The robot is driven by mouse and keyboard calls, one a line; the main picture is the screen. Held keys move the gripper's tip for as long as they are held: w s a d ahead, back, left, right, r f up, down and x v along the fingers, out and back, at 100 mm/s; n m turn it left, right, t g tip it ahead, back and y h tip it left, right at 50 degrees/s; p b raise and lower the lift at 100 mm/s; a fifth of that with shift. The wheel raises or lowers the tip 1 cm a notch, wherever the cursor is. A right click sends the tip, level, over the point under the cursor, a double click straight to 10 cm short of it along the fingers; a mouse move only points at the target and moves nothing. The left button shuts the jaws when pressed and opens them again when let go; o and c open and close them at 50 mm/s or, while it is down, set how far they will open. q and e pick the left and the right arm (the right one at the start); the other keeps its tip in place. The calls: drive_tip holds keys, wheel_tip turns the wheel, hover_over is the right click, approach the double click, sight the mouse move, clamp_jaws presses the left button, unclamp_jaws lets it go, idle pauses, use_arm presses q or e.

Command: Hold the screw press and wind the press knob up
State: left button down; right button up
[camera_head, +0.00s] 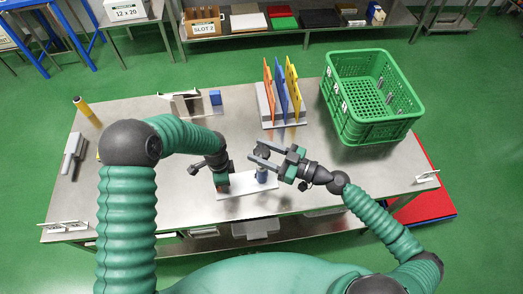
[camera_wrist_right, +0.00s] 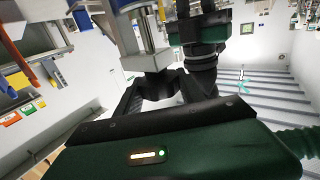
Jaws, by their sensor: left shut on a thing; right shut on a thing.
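The screw press stands near the front middle of the steel table, with a pale base plate (camera_head: 247,187) and a blue part (camera_head: 262,174) at its right. My left gripper (camera_head: 222,184) is shut on the press at the left of the base; its fingertips are mostly hidden. The dark round press knob (camera_head: 262,151) is at the top. My right gripper (camera_head: 258,155) reaches in from the right and is shut on the knob, one finger on each side. In the right wrist view the knob (camera_wrist_right: 158,88) sits between the dark fingers, beside a grey metal column (camera_wrist_right: 147,35).
A green crate (camera_head: 352,125) stands at the table's back right. Orange, blue and yellow upright panels stand in a grey rack (camera_head: 266,104) at the back middle. A yellow cylinder (camera_head: 88,112) and a grey-handled tool (camera_head: 72,150) lie at the left.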

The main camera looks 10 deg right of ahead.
sight(262, 151)
drive_tip(key=n+g+y, duration=0.1)
drive_tip(key=n+g, duration=0.2)
drive_tip(key=g, duration=0.1)
drive_tip(key=n+g+y, duration=0.1)
drive_tip(key=n+g, duration=0.2)
drive_tip(key=g, duration=0.2)
drive_tip(key=shift+s+f+y, duration=0.1)
drive_tip(key=shift+f+y, duration=0.1)
drive_tip(key=shift+y, duration=0.2)
drive_tip(key=n+g, duration=0.3)
drive_tip(key=g, duration=0.1)
drive_tip(key=n+g+h, duration=0.1)
drive_tip(key=n+g, duration=0.1)
drive_tip(key=g, duration=0.2)
drive_tip(key=shift+n+g, duration=0.3)
drive_tip(key=shift+n, duration=0.1)
drive_tip(key=shift+s+n+g+h, duration=0.1)
drive_tip(key=shift+n+g+h, duration=0.2)
drive_tip(key=shift+g+h, duration=0.15)
drive_tip(key=shift+d+r, duration=0.1)
drive_tip(key=o, duration=1.4)
drive_tip(key=shift+c, duration=0.2)
drive_tip(key=shift+r, duration=0.15)
wheel_tip(262, 151, up, 10)
drive_tip(key=shift+f, duration=0.15)
